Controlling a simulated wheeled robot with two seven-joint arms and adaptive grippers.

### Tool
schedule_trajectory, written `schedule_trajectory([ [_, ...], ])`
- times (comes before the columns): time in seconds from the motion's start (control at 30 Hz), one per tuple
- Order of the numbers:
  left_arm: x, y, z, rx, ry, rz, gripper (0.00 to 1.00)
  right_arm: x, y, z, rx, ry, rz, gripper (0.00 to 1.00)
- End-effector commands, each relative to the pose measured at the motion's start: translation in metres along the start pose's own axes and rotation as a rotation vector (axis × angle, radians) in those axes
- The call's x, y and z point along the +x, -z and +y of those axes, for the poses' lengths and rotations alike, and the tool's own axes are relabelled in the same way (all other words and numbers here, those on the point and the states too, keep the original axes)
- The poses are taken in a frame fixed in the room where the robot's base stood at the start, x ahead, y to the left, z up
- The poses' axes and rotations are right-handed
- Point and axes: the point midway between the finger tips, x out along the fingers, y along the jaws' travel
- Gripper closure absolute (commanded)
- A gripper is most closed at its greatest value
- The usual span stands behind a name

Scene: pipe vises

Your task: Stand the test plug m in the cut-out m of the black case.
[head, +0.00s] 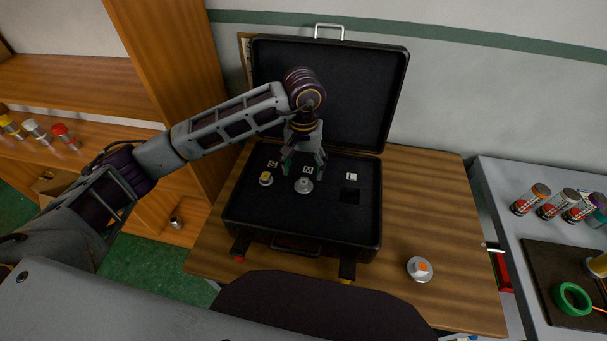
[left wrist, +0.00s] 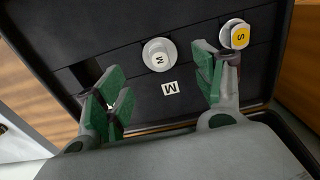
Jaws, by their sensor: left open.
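The test plug m (head: 304,186), a grey disc with a knob, stands upright in the foam of the black case (head: 300,228), beside the M label (head: 306,169). In the left wrist view the plug m (left wrist: 159,55) shows its M-marked top and sits where the cut-out m is, covering it. How deep it sits I cannot tell. My left gripper (head: 304,167) is above the foam by the plug; it also shows in the left wrist view (left wrist: 162,82). Its green-padded fingers are spread apart with nothing between them. My right gripper is not in view.
A yellow-topped plug marked S (head: 266,179) stands left of plug m. An empty square cut-out (head: 350,196) is at the right of the foam. An orange-topped plug (head: 420,268) stands on the wooden table (head: 440,215). The raised case lid (head: 355,85) stands behind my gripper.

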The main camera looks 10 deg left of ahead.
Motion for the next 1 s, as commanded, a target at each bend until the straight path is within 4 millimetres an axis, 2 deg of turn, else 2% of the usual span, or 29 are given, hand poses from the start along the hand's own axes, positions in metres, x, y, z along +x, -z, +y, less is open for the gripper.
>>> schedule_trajectory([
  [0.3,-0.034,0.001,0.000,0.000,-0.001,0.002,0.31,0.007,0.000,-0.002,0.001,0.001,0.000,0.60],
  [0.5,-0.047,0.000,0.000,0.000,0.000,0.000,0.31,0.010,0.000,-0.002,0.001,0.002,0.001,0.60],
  [1.0,-0.051,0.000,0.000,0.000,0.000,0.000,0.31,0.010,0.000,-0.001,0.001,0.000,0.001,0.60],
])
